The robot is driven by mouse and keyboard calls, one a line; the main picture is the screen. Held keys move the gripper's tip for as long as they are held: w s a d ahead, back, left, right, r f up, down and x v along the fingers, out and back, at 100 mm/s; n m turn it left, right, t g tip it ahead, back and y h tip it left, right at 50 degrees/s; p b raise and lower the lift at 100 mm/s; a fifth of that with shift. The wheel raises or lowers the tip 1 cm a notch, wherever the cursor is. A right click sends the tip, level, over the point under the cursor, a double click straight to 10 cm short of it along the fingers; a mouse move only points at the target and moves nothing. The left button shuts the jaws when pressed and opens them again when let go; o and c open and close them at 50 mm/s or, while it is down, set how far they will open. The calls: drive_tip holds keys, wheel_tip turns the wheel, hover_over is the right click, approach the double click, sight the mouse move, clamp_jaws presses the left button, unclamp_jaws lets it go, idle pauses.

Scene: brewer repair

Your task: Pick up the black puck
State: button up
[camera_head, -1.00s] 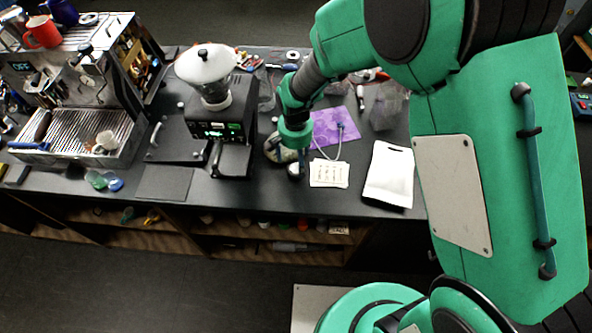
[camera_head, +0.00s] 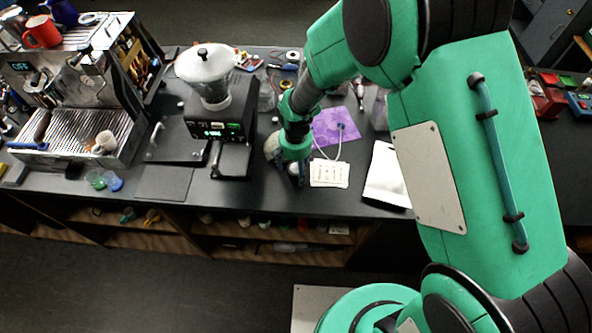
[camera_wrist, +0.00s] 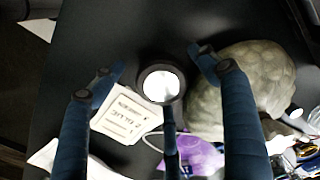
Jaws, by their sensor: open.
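The black puck (camera_wrist: 146,92) is a small round black piece with a bright, shiny silver-white top. It sits on the dark counter in the wrist view. My gripper (camera_wrist: 157,72) is open above it, with one blue finger to its left, one to its right and a third just below it in the picture. I see no finger clearly pressing on it. In the head view my gripper (camera_head: 291,175) points down at the counter, and its fingers partly hide the puck there.
A tan, lumpy rounded object (camera_wrist: 245,80) stands close beside the right finger. Printed cards (camera_head: 329,173), a purple sheet (camera_head: 335,126) and a white pouch (camera_head: 385,178) lie to the right. A grinder (camera_head: 217,112) stands left. The counter's front edge is near.

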sight(296, 170)
idle(0.3)
drive_tip(key=c, duration=1.5)
drive_tip(key=shift+r, duration=0.1)
drive_tip(key=shift+r, duration=0.45)
drive_tip(key=r, duration=0.2)
drive_tip(key=shift+s+d+r, duration=0.1)
drive_tip(key=shift+s+r, duration=0.1)
drive_tip(key=shift+r, duration=0.15)
drive_tip(key=s+d, duration=0.2)
drive_tip(key=s, duration=0.2)
drive_tip(key=s+d+r, duration=0.1)
drive_tip(key=s+d, duration=0.1)
drive_tip(key=s, duration=0.3)
drive_tip(key=s+d, duration=0.2)
drive_tip(key=s, duration=0.3)
drive_tip(key=shift+d+r, duration=0.15)
drive_tip(key=shift+d, duration=0.1)
